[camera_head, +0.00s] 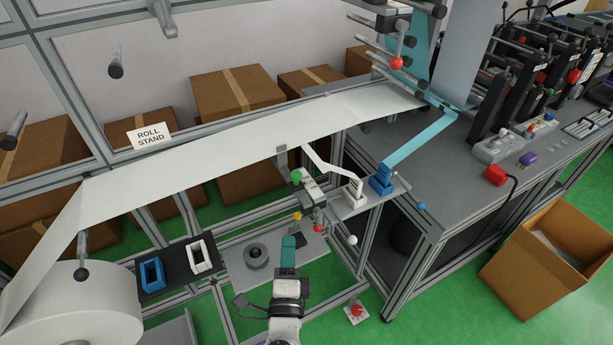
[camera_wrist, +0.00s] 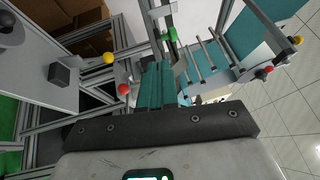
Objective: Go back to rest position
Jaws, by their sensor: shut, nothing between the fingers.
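My gripper (camera_head: 288,240) shows at the lower middle of the head view, its teal fingers together and empty. The fingers point away from me, over the grey lower shelf, just right of a grey ring-shaped roll (camera_head: 256,256). In the wrist view the teal fingers of my gripper (camera_wrist: 154,84) lie side by side beyond the dark bar of the hand, with nothing held. The wrist view looks up past the fingers toward machine parts.
A white web (camera_head: 230,143) runs above and beyond my gripper. A bracket with a green knob (camera_head: 296,177) and a red knob (camera_head: 318,228) stands close right. A black tray (camera_head: 176,270) with blue and white frames lies left. An open cardboard box (camera_head: 530,270) stands far right.

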